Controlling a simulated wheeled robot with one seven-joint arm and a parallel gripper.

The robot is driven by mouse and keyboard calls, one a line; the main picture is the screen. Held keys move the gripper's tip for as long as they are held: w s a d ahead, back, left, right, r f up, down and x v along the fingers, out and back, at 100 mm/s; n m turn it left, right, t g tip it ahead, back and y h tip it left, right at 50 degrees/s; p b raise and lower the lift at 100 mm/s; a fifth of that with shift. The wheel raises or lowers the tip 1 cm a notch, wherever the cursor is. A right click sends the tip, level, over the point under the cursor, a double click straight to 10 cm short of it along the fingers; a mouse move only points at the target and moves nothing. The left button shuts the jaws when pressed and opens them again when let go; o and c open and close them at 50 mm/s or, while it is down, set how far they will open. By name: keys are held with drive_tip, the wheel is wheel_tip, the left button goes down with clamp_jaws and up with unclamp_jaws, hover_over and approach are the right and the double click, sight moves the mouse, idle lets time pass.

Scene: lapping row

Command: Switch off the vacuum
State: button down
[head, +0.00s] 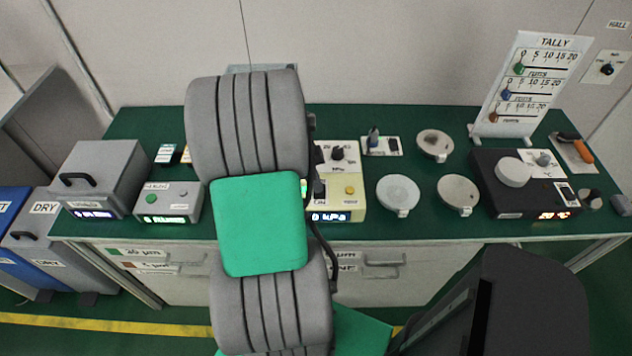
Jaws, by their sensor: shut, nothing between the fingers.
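A cream control box (352,206) stands on the green bench, partly hidden behind my arm. It has a black knob (338,153), a yellow button (350,190) and a lit blue display (331,217). The display's visible part reads 0 kPa. A dark switch-like part (319,188) sits at the box's left, beside my arm; its position cannot be told. My grey arm with a green pad crosses the middle of the view and covers the box's left side. My gripper is hidden behind the arm.
On the green bench (240,230) stand a grey box (101,170) and a small lit unit (168,201) at left. Several round discs (398,193) lie right of the cream box. A black hotplate-like unit (522,195) and a TALLY board (532,80) are farther right.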

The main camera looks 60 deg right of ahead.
drive_tip(key=d+p+v, duration=0.1)
drive_tip(key=d+v, duration=0.1)
drive_tip(key=v, duration=1.1)
drive_tip(key=shift+d+r, duration=0.3)
drive_tip(key=shift+r, duration=0.15)
drive_tip(key=w+a+f+n+t, duration=0.15)
drive_tip(key=a+f+n, duration=0.5)
drive_tip(key=n, duration=1.05)
drive_tip(key=w+a+r+n+t, duration=0.1)
drive_tip(key=w+a+r+n, duration=0.1)
drive_tip(key=a, duration=0.8)
drive_tip(key=w+a+r+n+t+y, duration=0.1)
drive_tip(key=w+a+n, duration=0.4)
drive_tip(key=a, duration=0.6)
drive_tip(key=w+a+r+n+t, duration=0.3)
drive_tip(key=a+n, duration=0.4)
drive_tip(key=a, duration=0.4)
wheel_tip(320, 180, up, 2)
drive_tip(key=shift+w, duration=0.7)
